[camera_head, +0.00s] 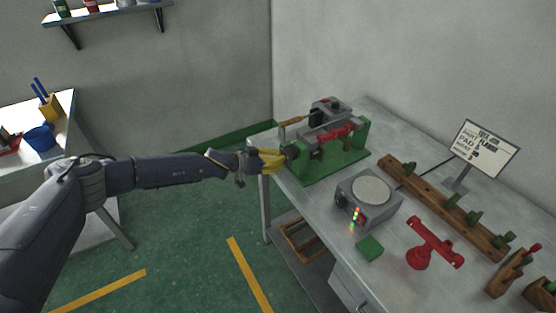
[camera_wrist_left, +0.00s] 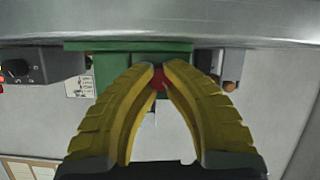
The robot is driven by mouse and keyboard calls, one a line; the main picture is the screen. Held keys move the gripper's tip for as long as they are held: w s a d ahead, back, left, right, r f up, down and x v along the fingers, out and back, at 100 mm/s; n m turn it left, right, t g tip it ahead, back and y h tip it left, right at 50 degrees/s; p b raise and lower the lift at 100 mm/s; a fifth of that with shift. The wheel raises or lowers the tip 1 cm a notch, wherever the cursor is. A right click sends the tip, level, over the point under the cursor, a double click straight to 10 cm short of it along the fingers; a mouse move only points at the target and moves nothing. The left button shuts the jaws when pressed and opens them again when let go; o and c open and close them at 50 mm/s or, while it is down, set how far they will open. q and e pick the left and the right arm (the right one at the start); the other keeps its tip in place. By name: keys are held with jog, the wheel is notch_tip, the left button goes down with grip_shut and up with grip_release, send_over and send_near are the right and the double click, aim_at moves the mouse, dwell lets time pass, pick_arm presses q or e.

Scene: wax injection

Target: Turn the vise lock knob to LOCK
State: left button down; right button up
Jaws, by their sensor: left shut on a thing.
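The vise is a green-based machine (camera_head: 330,165) with grey and red parts, standing at the far end of the workbench. My left gripper (camera_head: 283,156) reaches it from the left, with its yellow fingers at the near left end of the vise. In the left wrist view the yellow fingertips (camera_wrist_left: 159,75) close on a small red knob (camera_wrist_left: 158,80) in front of the green body (camera_wrist_left: 115,68). The fingers hide most of the knob, so its LOCK setting cannot be read. My right gripper is not in view.
On the workbench, a grey box with a round plate (camera_head: 371,190), a green block (camera_head: 369,248), a red stand (camera_head: 420,257) and a wooden rack (camera_head: 440,205) stand nearer. A sign (camera_head: 485,148) stands at the back right.

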pick_arm(q)
jog(key=shift+s+f+m+t+y, duration=0.2)
jog(key=shift+f+m+t+y, duration=0.15)
jog(key=shift+m+t, duration=0.45)
jog(key=shift+m+t+y, duration=0.25)
jog(key=shift+m+t, duration=0.15)
jog(key=shift+m, duration=0.8)
jog(key=c, duration=1.6)
grip_release()
jog(key=shift+w, duration=0.1)
jog(key=o, duration=0.4)
jog(key=shift+r, duration=0.2)
jog(key=shift+o, duration=0.2)
jog(key=v, duration=1.2)
jog(key=shift+f, duration=0.15)
